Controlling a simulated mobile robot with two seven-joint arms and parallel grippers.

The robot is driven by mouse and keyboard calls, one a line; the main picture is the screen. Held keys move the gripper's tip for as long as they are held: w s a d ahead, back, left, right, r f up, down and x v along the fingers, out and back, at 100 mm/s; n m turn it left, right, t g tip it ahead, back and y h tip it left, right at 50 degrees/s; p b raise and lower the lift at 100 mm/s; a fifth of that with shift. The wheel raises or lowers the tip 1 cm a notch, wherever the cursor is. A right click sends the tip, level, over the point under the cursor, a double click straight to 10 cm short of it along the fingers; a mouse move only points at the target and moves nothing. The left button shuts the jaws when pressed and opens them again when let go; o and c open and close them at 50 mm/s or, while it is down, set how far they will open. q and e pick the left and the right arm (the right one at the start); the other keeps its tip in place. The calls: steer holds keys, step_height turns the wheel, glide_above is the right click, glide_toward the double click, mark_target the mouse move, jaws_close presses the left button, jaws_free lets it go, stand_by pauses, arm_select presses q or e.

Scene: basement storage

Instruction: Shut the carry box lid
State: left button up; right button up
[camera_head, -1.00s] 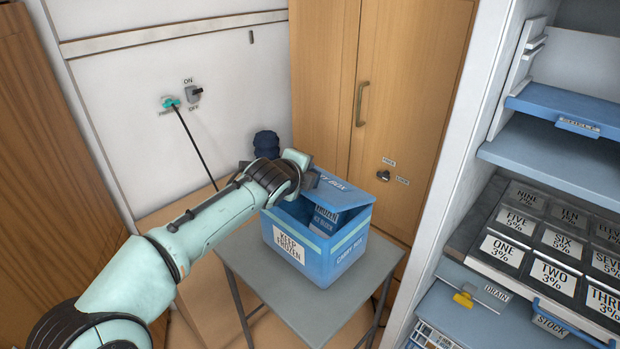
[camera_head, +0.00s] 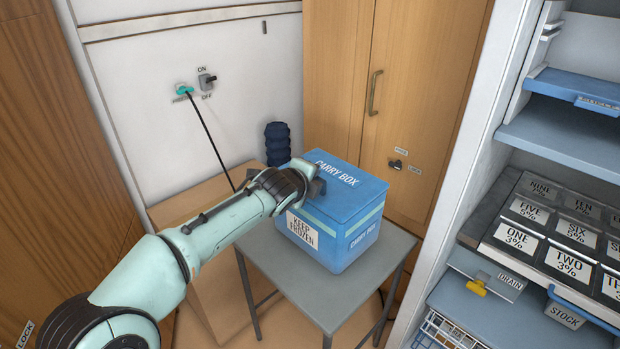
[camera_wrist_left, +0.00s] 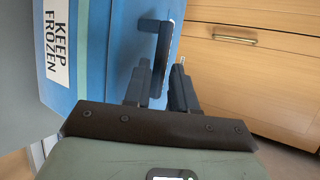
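The blue carry box (camera_head: 318,232) stands upright on a small grey table. Its lid (camera_head: 345,185) lies flat on top with no gap that I can see, lettered CARRY BOX. A dark handle (camera_wrist_left: 162,45) shows on the box in the left wrist view. The inside of the box is hidden. My right gripper is in no view.
The grey table (camera_head: 290,292) has bare top around the box. A wooden cabinet (camera_head: 425,100) stands behind it, and a dark blue ribbed object (camera_head: 278,145) behind the box. An open unit with shelves (camera_head: 560,135) and labelled trays is at the right.

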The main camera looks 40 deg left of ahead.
arm_select(q)
steer(key=p+v, duration=0.1)
steer(key=v, duration=1.2)
steer(key=shift+p, duration=0.3)
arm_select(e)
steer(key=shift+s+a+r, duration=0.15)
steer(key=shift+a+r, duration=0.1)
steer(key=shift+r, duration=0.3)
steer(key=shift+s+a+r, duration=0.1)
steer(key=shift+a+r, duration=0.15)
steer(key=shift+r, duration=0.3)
